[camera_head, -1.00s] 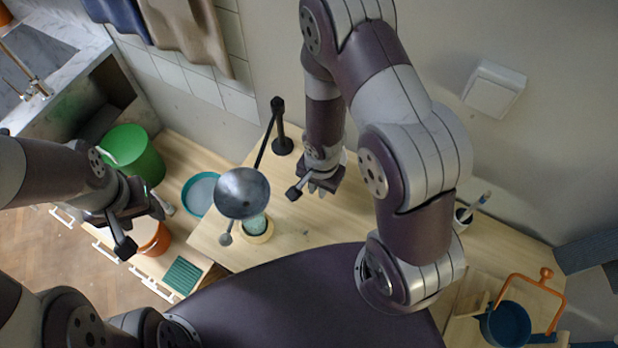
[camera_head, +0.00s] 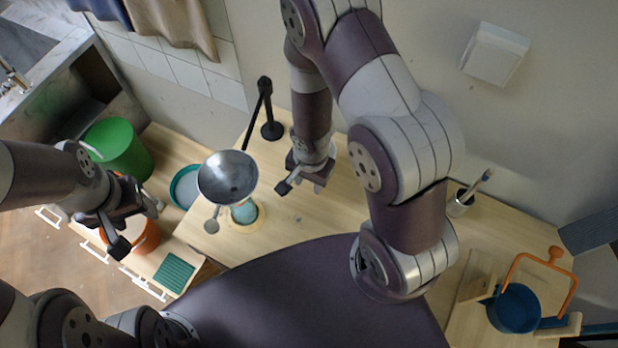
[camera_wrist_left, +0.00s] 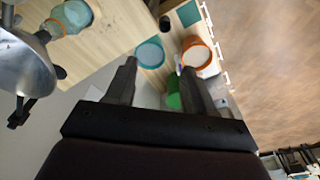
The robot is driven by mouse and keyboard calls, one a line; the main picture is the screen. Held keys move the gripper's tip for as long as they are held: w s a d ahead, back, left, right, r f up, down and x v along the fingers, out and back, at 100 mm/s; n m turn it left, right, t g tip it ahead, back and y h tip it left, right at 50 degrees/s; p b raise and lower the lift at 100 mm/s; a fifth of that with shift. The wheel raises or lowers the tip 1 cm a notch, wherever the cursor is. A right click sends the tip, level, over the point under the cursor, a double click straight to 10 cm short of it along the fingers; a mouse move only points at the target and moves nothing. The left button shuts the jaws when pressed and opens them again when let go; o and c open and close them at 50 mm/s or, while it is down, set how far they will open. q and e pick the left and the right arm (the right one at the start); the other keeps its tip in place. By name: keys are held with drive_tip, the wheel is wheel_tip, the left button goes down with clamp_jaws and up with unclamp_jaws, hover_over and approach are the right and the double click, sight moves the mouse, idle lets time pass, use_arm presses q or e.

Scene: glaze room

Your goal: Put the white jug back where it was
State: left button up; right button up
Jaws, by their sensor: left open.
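I cannot make out a white jug for certain in either view. My left gripper (camera_head: 135,228) is open and empty above the left bench, near the orange bucket (camera_head: 147,240). In the left wrist view the open fingers of my left gripper (camera_wrist_left: 160,85) point toward the bench, with the orange bucket (camera_wrist_left: 199,52) and a teal basin (camera_wrist_left: 150,53) beyond them. A small pale shape beside the bucket is too small to tell. My right gripper (camera_head: 302,186) looks open, with no object seen in it, above the middle table right of the metal bowl (camera_head: 228,172).
A black stand (camera_head: 270,130) and a turquoise pot (camera_head: 244,212) are near the bowl. A green bin (camera_head: 118,148), teal basin (camera_head: 186,187) and green ribbed tray (camera_head: 174,272) are at left. A brush cup (camera_head: 459,204) and blue pan (camera_head: 514,307) are at right.

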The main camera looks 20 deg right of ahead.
drive_tip(key=shift+w+r, duration=0.1)
drive_tip(key=shift+r, duration=0.05)
drive_tip(key=r+p, duration=0.5)
drive_tip(key=r, duration=0.1)
drive_tip(key=r+p, duration=0.5)
drive_tip(key=shift+s+r, duration=0.2)
drive_tip(key=shift+r, duration=0.2)
wheel_tip(320, 180, up, 15)
drive_tip(key=s+d+n+t, duration=0.1)
drive_tip(key=d+n, duration=0.1)
drive_tip(key=n, duration=0.8)
drive_tip(key=shift+s+d+f, duration=0.15)
drive_tip(key=shift+s+d, duration=0.15)
drive_tip(key=shift+s, duration=0.05)
drive_tip(key=shift+s, duration=0.15)
